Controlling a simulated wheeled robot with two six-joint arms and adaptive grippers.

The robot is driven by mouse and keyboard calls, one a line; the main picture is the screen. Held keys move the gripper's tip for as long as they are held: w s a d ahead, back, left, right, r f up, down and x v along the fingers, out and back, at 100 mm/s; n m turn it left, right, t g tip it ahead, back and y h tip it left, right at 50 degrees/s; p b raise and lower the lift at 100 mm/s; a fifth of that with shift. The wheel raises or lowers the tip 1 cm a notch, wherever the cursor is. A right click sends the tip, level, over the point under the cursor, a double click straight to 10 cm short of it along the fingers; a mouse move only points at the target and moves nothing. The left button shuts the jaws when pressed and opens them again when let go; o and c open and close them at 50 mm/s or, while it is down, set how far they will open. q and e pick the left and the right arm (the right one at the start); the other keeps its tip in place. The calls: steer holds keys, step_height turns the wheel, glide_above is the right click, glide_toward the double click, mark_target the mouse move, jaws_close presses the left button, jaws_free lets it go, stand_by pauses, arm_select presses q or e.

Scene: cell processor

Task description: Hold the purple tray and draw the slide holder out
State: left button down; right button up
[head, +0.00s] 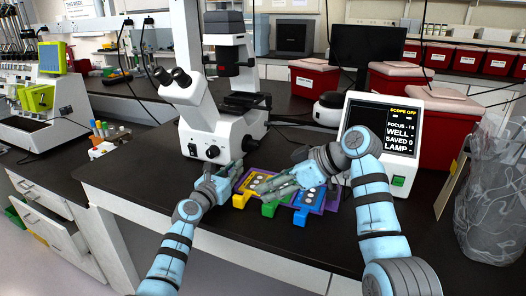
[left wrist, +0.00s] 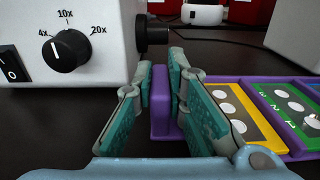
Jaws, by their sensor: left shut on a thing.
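The purple tray (head: 331,203) lies on the dark bench in front of the microscope. It holds a yellow slide holder (head: 240,200), a green one (head: 269,209) and a blue one (head: 301,217). My left gripper (head: 237,168) is at the tray's left end. In the left wrist view its fingers (left wrist: 173,105) are shut on the tray's upright purple tab (left wrist: 161,100). The yellow holder (left wrist: 240,112) and green holder (left wrist: 290,105) show to the right there. My right gripper (head: 262,187) is over the middle of the tray, hiding part of the green holder; its finger gap is unclear.
The microscope (head: 215,130) stands right behind the tray, close to my left gripper. A screen unit (head: 388,130) stands to the right behind my right arm. A clear bag (head: 490,200) is at far right. The bench front (head: 250,240) is bare.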

arm_select(q)
steer(key=c, duration=1.5)
jaws_free()
steer(key=shift+c, duration=0.2)
steer(key=shift+s, duration=0.1)
